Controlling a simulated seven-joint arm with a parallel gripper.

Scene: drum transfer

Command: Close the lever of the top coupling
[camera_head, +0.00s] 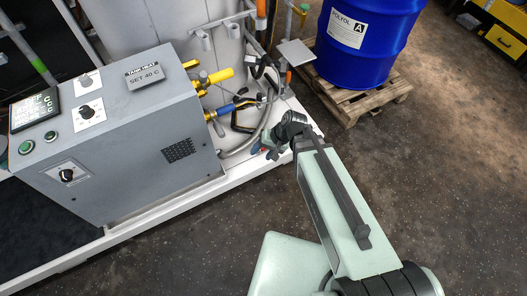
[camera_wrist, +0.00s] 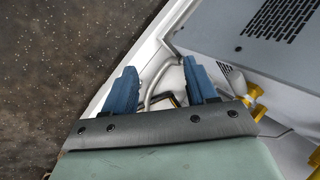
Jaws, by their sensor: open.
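On the right side of the grey cabinet, the upper coupling (camera_head: 213,79) has a yellow sleeve and brass fittings. A lower coupling (camera_head: 228,108) with a blue sleeve sits just beneath it. I cannot make out the upper coupling's lever or its position. My gripper (camera_head: 267,150) is low, to the right of and below both couplings in the head view, near the white base edge. In the wrist view my gripper (camera_wrist: 161,84) has its two blue fingers apart with nothing held. Yellow fittings (camera_wrist: 256,97) show right of the fingers there.
A grey hose (camera_head: 253,137) curves beside the couplings and shows beyond the fingers in the wrist view (camera_wrist: 160,96). The grey cabinet (camera_head: 120,130) stands close on the left. A blue drum (camera_head: 365,50) stands on a wooden pallet (camera_head: 350,102) at the back right. Open floor lies right and front.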

